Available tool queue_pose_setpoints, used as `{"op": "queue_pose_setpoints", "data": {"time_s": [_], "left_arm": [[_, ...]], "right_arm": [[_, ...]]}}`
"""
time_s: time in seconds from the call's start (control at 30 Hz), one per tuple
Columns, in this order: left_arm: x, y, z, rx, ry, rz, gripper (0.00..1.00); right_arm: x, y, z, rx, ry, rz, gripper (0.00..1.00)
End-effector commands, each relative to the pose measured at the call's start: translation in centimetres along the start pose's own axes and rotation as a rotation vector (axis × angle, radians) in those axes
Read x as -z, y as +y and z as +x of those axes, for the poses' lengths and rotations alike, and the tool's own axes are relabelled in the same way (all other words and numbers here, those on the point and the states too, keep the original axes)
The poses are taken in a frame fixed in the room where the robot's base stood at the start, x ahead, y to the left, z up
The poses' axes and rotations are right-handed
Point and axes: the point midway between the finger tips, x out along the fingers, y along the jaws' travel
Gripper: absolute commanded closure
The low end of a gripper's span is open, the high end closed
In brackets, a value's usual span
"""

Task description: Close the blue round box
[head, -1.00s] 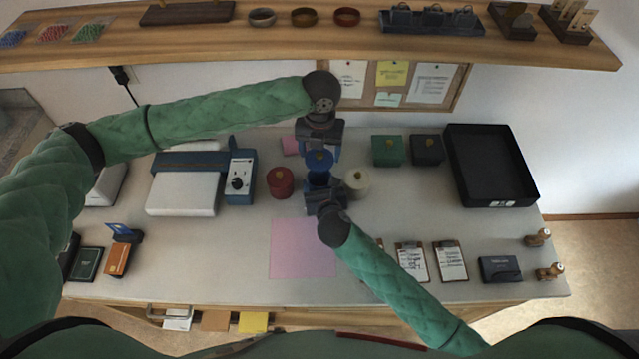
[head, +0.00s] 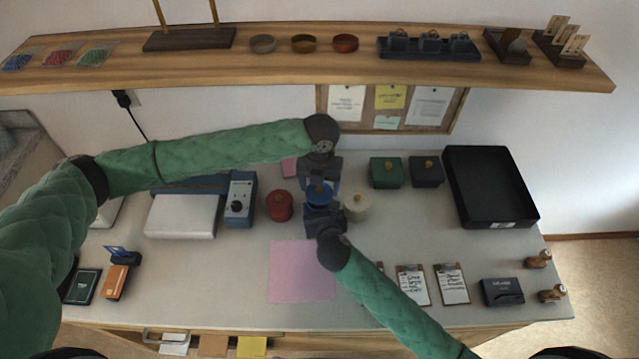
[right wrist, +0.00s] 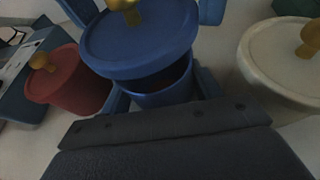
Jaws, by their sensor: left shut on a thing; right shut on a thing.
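The blue round box is in two parts between my grippers. Its blue lid (head: 319,190) with a brass knob is held by my left gripper (head: 320,184), shut on its sides from behind. In the right wrist view, the lid (right wrist: 138,48) sits over the box body (right wrist: 162,92), looking slightly tilted, with a dark gap between lid and rim at the right. Whether the lid touches the rim cannot be told. My right gripper (right wrist: 163,95) is shut on the body from the front. In the head view the body is mostly hidden by the grippers.
A red round box (head: 279,206) stands close on the left and a cream round box (head: 357,206) close on the right. Green (head: 386,173) and dark (head: 427,172) square boxes are behind right. A pink sheet (head: 300,272) lies in front. A shelf (head: 300,62) runs above.

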Motion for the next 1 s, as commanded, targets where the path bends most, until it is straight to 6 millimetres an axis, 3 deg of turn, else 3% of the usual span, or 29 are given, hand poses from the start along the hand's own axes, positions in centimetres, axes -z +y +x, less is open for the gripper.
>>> {"op": "queue_pose_setpoints", "data": {"time_s": [0.6,1.0], "left_arm": [[0.1,0.0,1.8,-0.001,0.002,0.0,0.52],[0.0,0.0,1.8,-0.001,0.001,0.0,0.52]], "right_arm": [[0.0,0.0,0.0,0.0,0.0,0.0,0.78],[0.0,0.0,0.0,0.0,0.0,0.0,0.78]]}}
